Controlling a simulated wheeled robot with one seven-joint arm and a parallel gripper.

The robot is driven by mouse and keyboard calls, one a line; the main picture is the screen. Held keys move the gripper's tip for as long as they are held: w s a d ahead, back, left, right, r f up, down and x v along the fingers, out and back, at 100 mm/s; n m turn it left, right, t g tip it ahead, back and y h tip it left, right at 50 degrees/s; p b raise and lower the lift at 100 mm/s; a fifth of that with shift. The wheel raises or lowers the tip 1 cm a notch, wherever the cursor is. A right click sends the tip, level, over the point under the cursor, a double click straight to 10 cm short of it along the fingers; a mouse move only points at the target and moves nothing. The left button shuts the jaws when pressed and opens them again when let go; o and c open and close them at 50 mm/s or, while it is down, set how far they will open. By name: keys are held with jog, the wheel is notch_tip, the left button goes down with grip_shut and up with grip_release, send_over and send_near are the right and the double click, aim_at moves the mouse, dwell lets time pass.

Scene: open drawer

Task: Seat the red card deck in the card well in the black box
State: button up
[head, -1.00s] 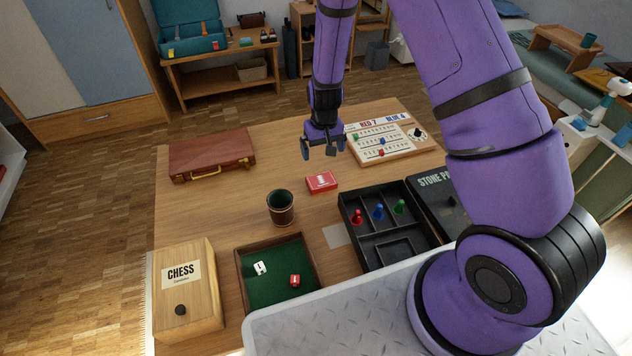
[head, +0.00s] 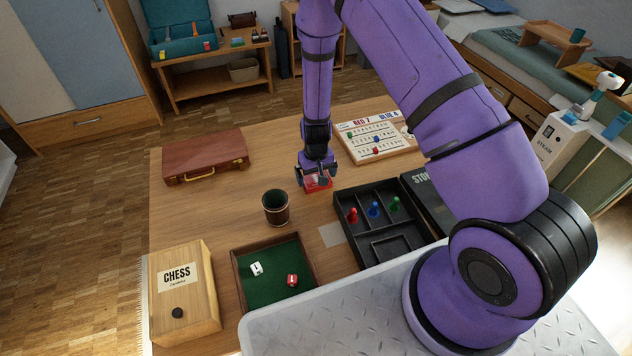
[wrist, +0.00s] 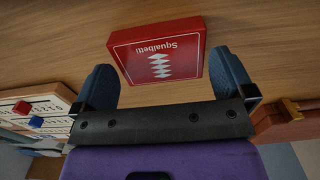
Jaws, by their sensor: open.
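The red card deck (wrist: 157,52) lies flat on the table, printed side up, and shows between and just beyond my fingers in the wrist view. In the head view the deck (head: 318,186) is partly hidden by my gripper (head: 316,177). My gripper (wrist: 165,88) is open, one finger toward each side of the deck, and I see no contact. The black box (head: 338,220) stands open to the right, nearer the robot. Red, blue and green pawns stand in its back compartments. A rectangular recess (head: 391,248) in its front part looks empty; it appears to be the card well.
A dark dice cup (head: 276,208) stands left of the deck. A green dice tray (head: 272,290) and a chess box (head: 185,290) are nearer the front. A brown case (head: 205,157) and a scoreboard (head: 374,136) lie farther back. Bare table lies around the deck.

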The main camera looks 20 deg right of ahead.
jog(key=shift+f, duration=0.8)
jog(key=c, duration=0.6)
jog(key=shift+r, duration=0.15)
